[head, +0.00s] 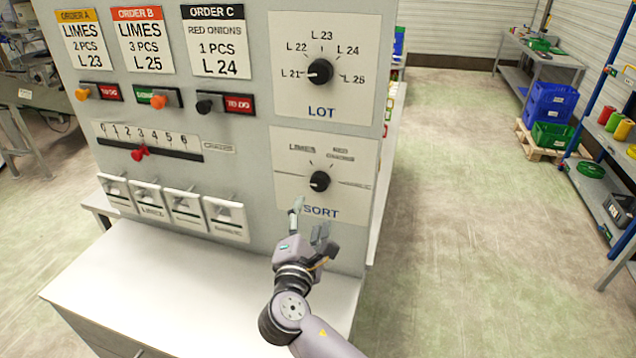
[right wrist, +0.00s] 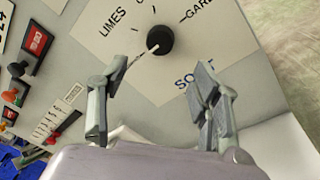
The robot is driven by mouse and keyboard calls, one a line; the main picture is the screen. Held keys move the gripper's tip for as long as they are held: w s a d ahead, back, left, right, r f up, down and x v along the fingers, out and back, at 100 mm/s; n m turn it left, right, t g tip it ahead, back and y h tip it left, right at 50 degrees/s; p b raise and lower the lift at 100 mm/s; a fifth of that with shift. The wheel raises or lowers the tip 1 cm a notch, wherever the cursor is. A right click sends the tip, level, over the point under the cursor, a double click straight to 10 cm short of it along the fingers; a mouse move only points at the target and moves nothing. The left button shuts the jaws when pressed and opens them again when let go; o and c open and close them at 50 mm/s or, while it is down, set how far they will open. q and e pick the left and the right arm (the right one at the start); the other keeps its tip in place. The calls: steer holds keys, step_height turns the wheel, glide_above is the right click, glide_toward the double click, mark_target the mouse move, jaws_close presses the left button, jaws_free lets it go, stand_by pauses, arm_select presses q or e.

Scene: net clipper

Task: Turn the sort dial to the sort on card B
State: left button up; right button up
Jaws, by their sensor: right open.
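The sort dial (head: 320,181) is a black round knob on a white plate at the lower right of the grey panel. LIMES stands at its upper left and RED ONIONS at its upper right. In the right wrist view the knob (right wrist: 160,40) has a white mark pointing to the lower left, away from the LIMES label. Card B (head: 140,38) reads LIMES, 3 PCS, L 25. My right gripper (head: 308,219) is open and empty just below the dial, not touching it. Its fingers (right wrist: 155,72) are spread wide in the wrist view. My left gripper is out of view.
The lot dial (head: 320,72) sits above the sort dial. A white ledge (head: 200,300) juts out below the panel. The floor to the right is open.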

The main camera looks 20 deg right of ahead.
mark_target(319, 186)
steer(key=p+x, duration=0.3)
steer(key=x, duration=0.6)
steer(key=shift+w+d+r, duration=0.1)
steer(key=shift+w+d, duration=0.1)
steer(key=shift+w, duration=0.1)
steer(key=shift+w+d, duration=0.25)
steer(key=shift+w, duration=0.25)
steer(key=shift+c, duration=0.4)
steer(key=c, duration=1.1)
